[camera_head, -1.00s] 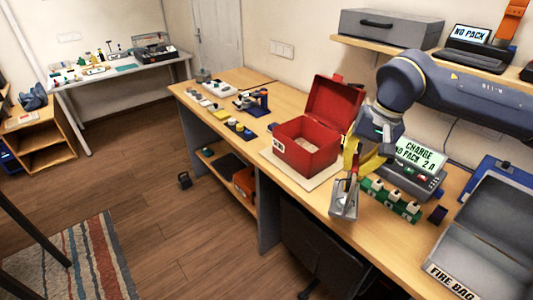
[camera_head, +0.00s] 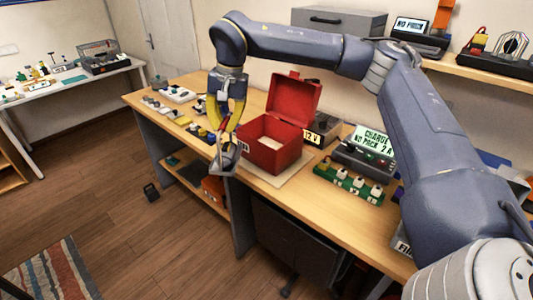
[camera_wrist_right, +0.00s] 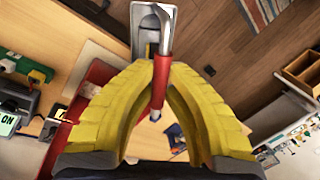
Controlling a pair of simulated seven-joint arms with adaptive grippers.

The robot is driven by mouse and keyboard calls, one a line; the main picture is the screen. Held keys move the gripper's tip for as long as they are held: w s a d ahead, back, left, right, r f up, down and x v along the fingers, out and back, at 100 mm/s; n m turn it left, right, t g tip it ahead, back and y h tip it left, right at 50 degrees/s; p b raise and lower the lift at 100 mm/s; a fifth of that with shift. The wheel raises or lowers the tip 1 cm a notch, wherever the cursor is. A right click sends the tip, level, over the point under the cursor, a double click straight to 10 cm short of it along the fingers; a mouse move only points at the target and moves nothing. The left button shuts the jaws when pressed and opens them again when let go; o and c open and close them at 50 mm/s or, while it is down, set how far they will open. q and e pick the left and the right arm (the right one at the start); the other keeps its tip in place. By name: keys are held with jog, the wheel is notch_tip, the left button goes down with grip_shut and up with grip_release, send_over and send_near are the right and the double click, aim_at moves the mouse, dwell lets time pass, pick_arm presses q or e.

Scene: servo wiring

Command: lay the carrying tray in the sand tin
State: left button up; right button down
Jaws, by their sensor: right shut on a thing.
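The sand tin (camera_head: 272,158) is a red box on a pale mat, its lid (camera_head: 294,98) standing open at the back. Pale sand (camera_head: 268,131) shows inside. My right gripper (camera_head: 222,138), with yellow fingers, is to the left of the tin near the bench's front edge. It is shut on the carrying tray (camera_head: 226,162), a small grey metal tray that hangs below the fingers. In the right wrist view the tray (camera_wrist_right: 146,38) and its red-gripped handle (camera_wrist_right: 161,80) sit between the fingertips. My left gripper is not in view.
A charger (camera_head: 365,150) and a green strip with white parts (camera_head: 349,184) stand to the right of the tin. A 12 V box (camera_head: 322,128) is close behind its right side. Small parts (camera_head: 178,92) lie on the bench to the left.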

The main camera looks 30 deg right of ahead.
jog(key=w+d+r+m+h, duration=0.1)
jog(key=w+d+r+m, duration=0.1)
jog(key=w+d+m, duration=0.4)
jog(key=w+d+r+m+h, duration=0.2)
jog(key=d+r+m, duration=0.1)
jog(key=d+m, duration=0.7)
jog(key=w+d+r+m+h, duration=0.1)
jog(key=w+d+r+m, duration=0.15)
jog(key=d+m, duration=0.5)
notch_tip(320, 180, down, 20)
jog(key=a+m, duration=0.1)
jog(key=shift+w+a+g, duration=0.3)
jog(key=shift+w+g, duration=0.1)
jog(key=shift+w, duration=0.05)
jog(key=shift+f+m, duration=0.2)
jog(key=shift+m, duration=0.05)
jog(key=c, duration=1.5)
grip_release()
